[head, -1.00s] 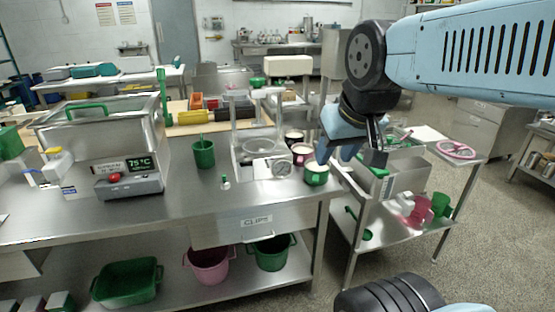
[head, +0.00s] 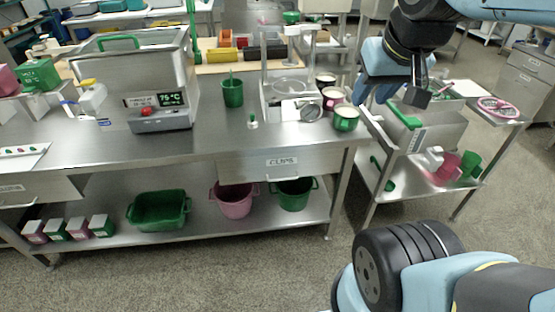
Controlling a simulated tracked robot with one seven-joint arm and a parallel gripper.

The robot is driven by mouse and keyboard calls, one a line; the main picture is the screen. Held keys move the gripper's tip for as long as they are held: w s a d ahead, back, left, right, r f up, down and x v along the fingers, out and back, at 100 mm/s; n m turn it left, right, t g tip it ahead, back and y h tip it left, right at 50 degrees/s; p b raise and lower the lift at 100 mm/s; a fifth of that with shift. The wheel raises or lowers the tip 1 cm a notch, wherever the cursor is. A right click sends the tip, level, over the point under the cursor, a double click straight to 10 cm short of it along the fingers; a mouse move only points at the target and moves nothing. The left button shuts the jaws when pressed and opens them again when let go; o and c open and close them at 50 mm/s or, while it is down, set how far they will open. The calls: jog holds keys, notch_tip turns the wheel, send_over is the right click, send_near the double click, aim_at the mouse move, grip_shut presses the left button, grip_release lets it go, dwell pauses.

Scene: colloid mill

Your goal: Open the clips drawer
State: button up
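The clips drawer (head: 250,166) is a steel drawer under the worktop of the long bench, with a label reading "CLIPS" on its front. It looks shut, with its front roughly below the bench edge. A thin handle bar seems to run along the lower part of its front, though it is small and unclear. My gripper (head: 412,96) hangs at upper right, above and to the right of the drawer, apart from it. It points down over the side cart area. Nothing can be seen held in it, and the angle does not show its finger gap clearly.
The steel bench (head: 205,146) carries a water bath (head: 135,75), a green cup (head: 232,92) and several small pots. A green tub (head: 160,210) and buckets stand on its lower shelf. A cart (head: 440,140) stands at right. Bare floor lies in front of the bench.

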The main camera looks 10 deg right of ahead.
jog(key=w+f+g+y, duration=0.75)
jog(key=w+f, duration=1.15)
jog(key=f, duration=0.3)
jog(key=w+d+f+m+t+y, duration=0.1)
jog(key=w+f+y, duration=0.2)
jog(key=f, duration=0.4)
jog(key=w+d+f+m+t+y, duration=0.1)
jog(key=w+f+y, duration=0.15)
jog(key=f, duration=0.45)
jog(key=m+t+y, duration=0.3)
jog(key=m+t, duration=0.2)
jog(key=t, duration=0.1)
send_near(285, 179)
jog(key=x, duration=1)
jog(key=shift+w+f, duration=0.25)
grip_shut()
jog(key=shift+s, duration=0.1)
